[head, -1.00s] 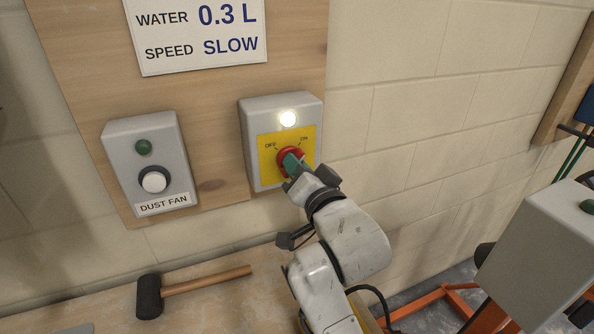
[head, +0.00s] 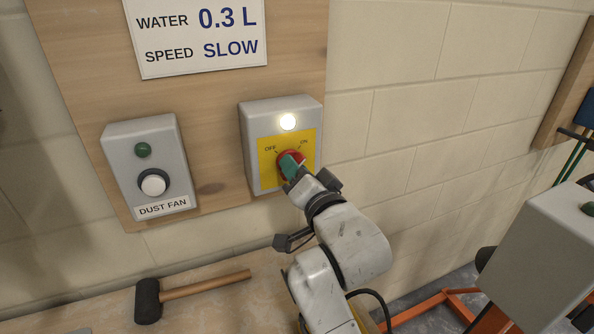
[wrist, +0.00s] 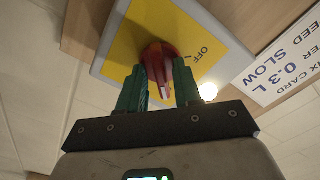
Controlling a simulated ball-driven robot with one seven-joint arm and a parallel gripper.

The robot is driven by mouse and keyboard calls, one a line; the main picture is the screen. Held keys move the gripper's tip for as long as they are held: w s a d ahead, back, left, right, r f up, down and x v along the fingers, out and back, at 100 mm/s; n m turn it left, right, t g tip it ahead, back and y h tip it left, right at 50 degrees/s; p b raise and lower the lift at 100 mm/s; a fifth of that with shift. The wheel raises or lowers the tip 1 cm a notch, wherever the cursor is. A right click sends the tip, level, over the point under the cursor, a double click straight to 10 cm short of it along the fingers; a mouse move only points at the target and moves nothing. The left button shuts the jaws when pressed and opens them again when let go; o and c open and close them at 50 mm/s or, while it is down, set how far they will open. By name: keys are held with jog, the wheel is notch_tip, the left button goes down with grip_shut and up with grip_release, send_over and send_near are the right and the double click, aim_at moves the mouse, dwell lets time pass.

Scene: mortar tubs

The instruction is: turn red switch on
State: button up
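The red switch (head: 290,158) is a rotary knob on a yellow plate (head: 268,172) marked OFF and ON, on a grey box (head: 262,112). A round lamp (head: 288,121) above it glows white. My gripper (head: 293,167) is at the knob and hides part of it. In the wrist view, the green fingers (wrist: 160,85) stand apart on either side of the red knob (wrist: 160,52), with its grip between them. They look open around it; exact contact is hard to tell. The OFF mark (wrist: 201,53) shows, but the knob's pointing direction is partly hidden.
A dust fan box (head: 150,170) with a green lamp and white button is at left. A card (head: 195,35) reads WATER 0.3 L, SPEED SLOW. A mallet (head: 190,291) lies on the bench below. Another grey box (head: 540,255) stands at right.

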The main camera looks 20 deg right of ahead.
jog(key=shift+o, duration=0.2)
jog(key=s+b, duration=0.1)
jog(key=s, duration=0.9)
jog(key=shift+s+b, duration=0.3)
jog(key=shift+s, duration=0.1)
